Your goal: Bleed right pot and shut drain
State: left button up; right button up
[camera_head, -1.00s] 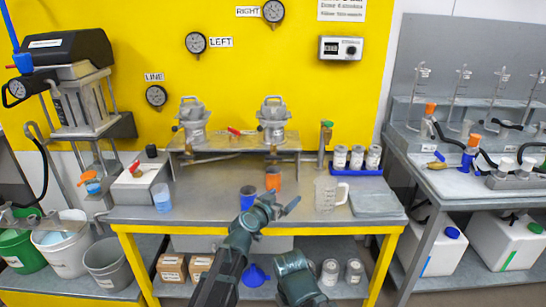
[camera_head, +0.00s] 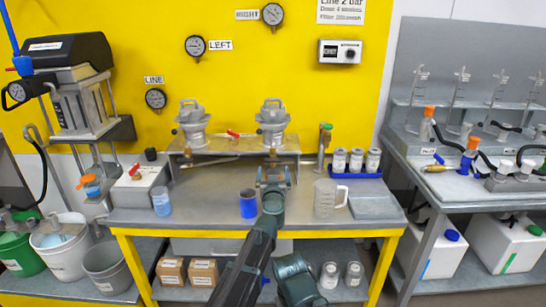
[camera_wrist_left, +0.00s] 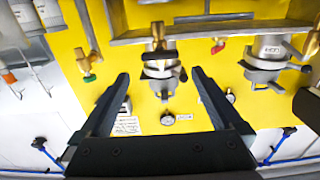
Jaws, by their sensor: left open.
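The right pot (camera_head: 273,122), a grey metal vessel, stands on the raised shelf behind the bench. The left pot (camera_head: 193,122) stands beside it. In the left wrist view the picture is upside down, and the right pot (camera_wrist_left: 160,62) shows between my fingers with a brass fitting (camera_wrist_left: 157,34) at its base. My left gripper (camera_head: 273,170) is open and empty, below and in front of the right pot, not visibly touching it. It hides the bench spot below the pot. The right gauge (camera_head: 273,14) is on the wall; its reading is too small to tell. My right gripper is out of view.
A red-handled valve (camera_head: 233,134) sits between the pots. A green-topped tap (camera_head: 324,138) stands right of the shelf. A blue cup (camera_head: 248,207), a clear jug (camera_head: 326,198) and a blue tray of jars (camera_head: 355,172) are nearby.

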aim_at(272, 158)
pick_arm(q)
jog(key=w, duration=1.2)
jog(key=c, duration=1.2)
jog(key=shift+n, duration=0.3)
jog(key=shift+s+a+f+n, duration=0.1)
jog(key=shift+a+n, duration=0.05)
jog(key=shift+n, duration=2.95)
